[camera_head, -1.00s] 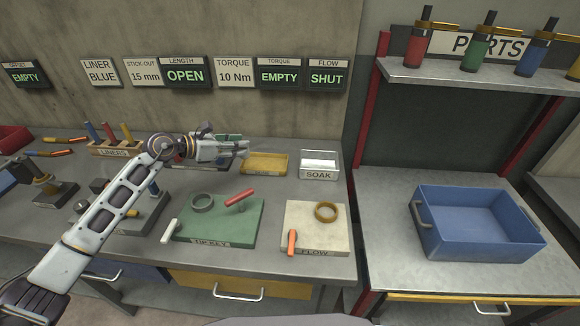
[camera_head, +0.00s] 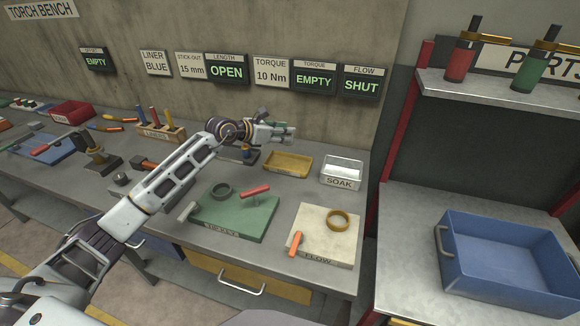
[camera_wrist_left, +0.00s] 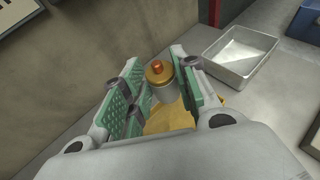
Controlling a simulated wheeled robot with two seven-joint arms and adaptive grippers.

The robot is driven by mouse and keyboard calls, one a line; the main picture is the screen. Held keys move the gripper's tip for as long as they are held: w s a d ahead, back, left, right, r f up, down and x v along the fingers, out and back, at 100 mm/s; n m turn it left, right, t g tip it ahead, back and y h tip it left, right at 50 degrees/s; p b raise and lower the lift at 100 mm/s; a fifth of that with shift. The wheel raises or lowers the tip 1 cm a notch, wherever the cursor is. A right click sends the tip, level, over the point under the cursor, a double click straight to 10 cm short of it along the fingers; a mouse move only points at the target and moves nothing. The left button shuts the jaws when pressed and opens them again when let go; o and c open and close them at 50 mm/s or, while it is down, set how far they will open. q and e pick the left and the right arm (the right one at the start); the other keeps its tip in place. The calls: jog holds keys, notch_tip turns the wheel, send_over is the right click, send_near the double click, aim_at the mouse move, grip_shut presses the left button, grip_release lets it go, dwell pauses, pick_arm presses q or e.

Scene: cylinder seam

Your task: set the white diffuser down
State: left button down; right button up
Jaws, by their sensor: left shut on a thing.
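My left gripper (camera_head: 278,132) is above the bench, just behind and above the yellow tray (camera_head: 300,159) in the head view. The yellow tray shows below the fingers in the wrist view (camera_wrist_left: 178,117). Whether the diffuser touches the tray is hidden. I cannot make out the diffuser in the head view. My right gripper is not in view.
A green board (camera_head: 235,215) and a pale FLOW board (camera_head: 325,235) lie nearer the front edge. The liner rack (camera_head: 162,132) is to the left. The wall is close behind.

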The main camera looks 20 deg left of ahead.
pick_arm(q)
notch_tip(320, 180, down, 5)
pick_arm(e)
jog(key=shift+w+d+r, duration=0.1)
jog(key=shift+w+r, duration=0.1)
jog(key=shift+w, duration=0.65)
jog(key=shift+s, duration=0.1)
